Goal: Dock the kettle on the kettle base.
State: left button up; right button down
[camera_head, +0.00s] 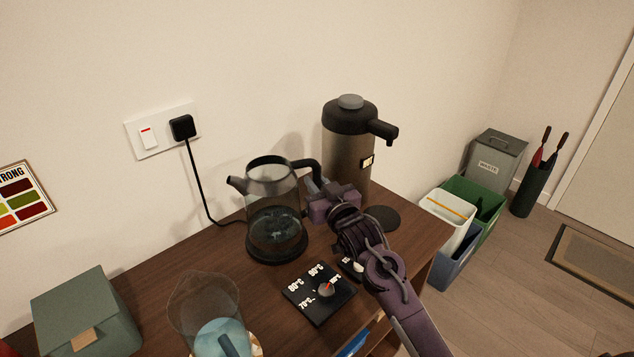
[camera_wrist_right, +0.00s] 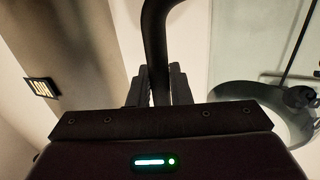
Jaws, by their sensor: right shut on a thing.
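The kettle (camera_head: 274,212) is clear glass with a black rim, spout and handle. It stands upright, spout to the left, at the back of the wooden counter. The dark round kettle base (camera_head: 277,253) shows at its foot, with the cord running towards it; I cannot tell whether the kettle is fully seated. My right gripper (camera_head: 322,190) is shut on the black handle at the kettle's right side. In the right wrist view the handle (camera_wrist_right: 155,45) runs between the fingers, and the kettle's glass (camera_wrist_right: 262,55) is at right. My left gripper is not in view.
A tall pump flask (camera_head: 347,150) stands behind my right gripper, with a black disc (camera_head: 383,218) beside it. A temperature dial panel (camera_head: 319,293), a glass jug (camera_head: 205,310) and a green box (camera_head: 86,312) are in front. The cord runs to a wall plug (camera_head: 183,127).

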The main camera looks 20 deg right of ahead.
jog(key=shift+r, duration=0.2)
dwell(0.6)
jog(key=shift+f, duration=0.7)
dwell(0.4)
jog(key=c, duration=1.6)
grip_release()
jog(key=shift+s+f, duration=0.1)
jog(key=shift+f, duration=0.2)
jog(key=s+p, duration=0.4)
jog(key=s, duration=0.7)
jog(key=shift+d+r+p, duration=0.15)
jog(key=shift+d+p, duration=0.05)
jog(key=shift+p, duration=0.2)
